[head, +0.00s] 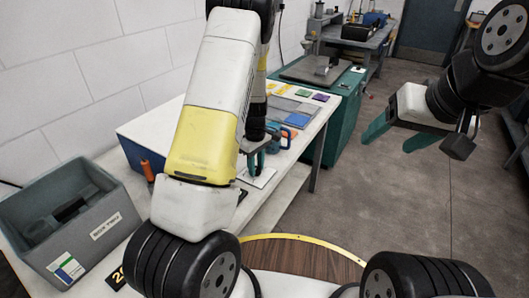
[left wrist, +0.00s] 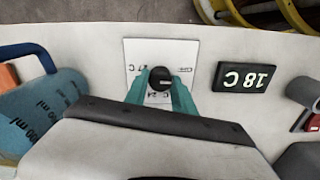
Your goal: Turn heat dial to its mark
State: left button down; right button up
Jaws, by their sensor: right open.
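The heat dial is a round black knob (left wrist: 161,78) on a white square plate (left wrist: 133,50) with printed temperature marks, among them 27 C and 24. In the head view the plate (head: 262,180) lies on the white bench, and the knob is hidden by my gripper. My left gripper (head: 256,172) points down over it. In the left wrist view its teal fingers (left wrist: 159,90) stand on either side of the knob; I cannot tell whether they press on it. A black sign (left wrist: 243,76) reading 18 C sits beside the plate. My right gripper (head: 389,146) is open and empty, over the floor.
A blue measuring cylinder-like object (left wrist: 42,105) lies beside the plate. A blue block (head: 297,119) and a green cabinet (head: 340,105) are further back. The floor at right is clear.

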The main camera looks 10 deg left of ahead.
aim_at(257, 168)
pick_arm(q)
jog(key=shift+m, duration=0.4)
jog(key=m, duration=0.5)
jog(key=shift+m, duration=0.3)
jog(key=m, duration=0.5)
jog(key=shift+w, duration=0.1)
jog(key=shift+m, duration=0.3)
jog(key=c, duration=1.1)
grip_release()
jog(key=shift+o, duration=0.2)
jog(key=shift+r, duration=0.15)
notch_tip(257, 168, up, 8)
jog(key=shift+d+f, duration=0.1)
jog(key=shift+f, duration=0.1)
